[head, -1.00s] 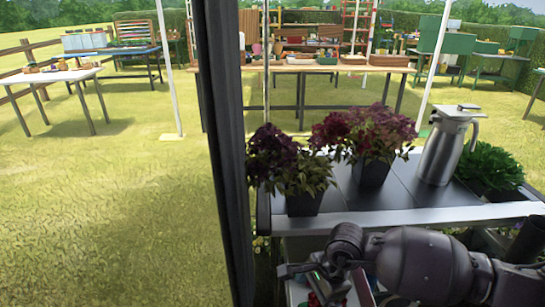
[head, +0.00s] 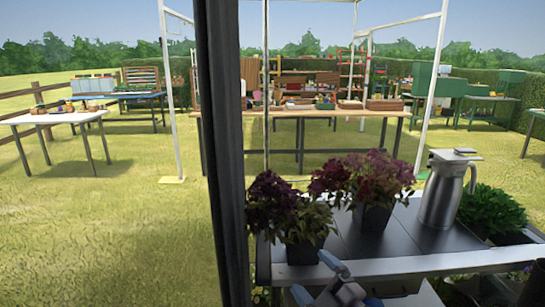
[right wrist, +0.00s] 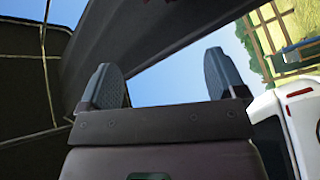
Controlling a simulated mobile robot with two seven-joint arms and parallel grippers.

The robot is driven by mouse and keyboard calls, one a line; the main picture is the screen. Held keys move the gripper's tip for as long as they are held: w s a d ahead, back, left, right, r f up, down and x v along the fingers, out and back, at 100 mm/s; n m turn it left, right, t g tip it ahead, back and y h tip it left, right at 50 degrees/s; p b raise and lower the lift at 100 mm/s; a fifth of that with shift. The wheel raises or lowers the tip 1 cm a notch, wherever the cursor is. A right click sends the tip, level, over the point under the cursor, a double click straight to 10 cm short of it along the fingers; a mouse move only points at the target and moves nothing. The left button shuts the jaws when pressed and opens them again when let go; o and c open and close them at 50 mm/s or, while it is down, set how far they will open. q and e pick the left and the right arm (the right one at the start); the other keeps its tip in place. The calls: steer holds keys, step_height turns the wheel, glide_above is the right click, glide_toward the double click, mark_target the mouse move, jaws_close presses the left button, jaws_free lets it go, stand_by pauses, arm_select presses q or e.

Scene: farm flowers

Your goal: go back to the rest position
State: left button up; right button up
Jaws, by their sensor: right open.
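My right gripper (head: 318,279) shows at the bottom of the head view, low in front of the cart's near edge. In the right wrist view its two dark fingers (right wrist: 160,76) stand wide apart with nothing between them. My left gripper is not in view. No object of the task itself is named. The nearest things are two potted purple-flowered plants (head: 372,187) and (head: 291,212) and a steel jug (head: 443,192), all upright on the dark-topped cart (head: 405,235).
Green leafy plants (head: 490,210) sit at the cart's right side. A dark vertical post (head: 222,150) blocks part of the view. A long wooden table (head: 300,112) and a white table (head: 55,117) stand farther back. Grass at the left is open.

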steer(key=s+d+f+m+g+h, duration=0.1)
steer(key=s+d+f+m+h, duration=0.3)
steer(key=d+f+m, duration=0.3)
steer(key=s+d+f+m+g+h, duration=0.1)
steer(key=s+d+f+m+h, duration=0.4)
steer(key=f, duration=0.4)
steer(key=s+d+f+m+g, duration=0.1)
steer(key=s+d+f, duration=0.1)
steer(key=s, duration=0.3)
steer(key=s+d+f+m+g+h, duration=0.1)
steer(key=s+d+f+m, duration=0.1)
steer(key=s+f, duration=0.3)
steer(key=s+d+f+m+g+h, duration=0.1)
steer(key=s+d+f+m, duration=0.1)
steer(key=s, duration=0.3)
steer(key=shift+s+d+f+g, duration=0.4)
steer(key=shift+d+f, duration=0.1)
steer(key=shift+f, duration=0.2)
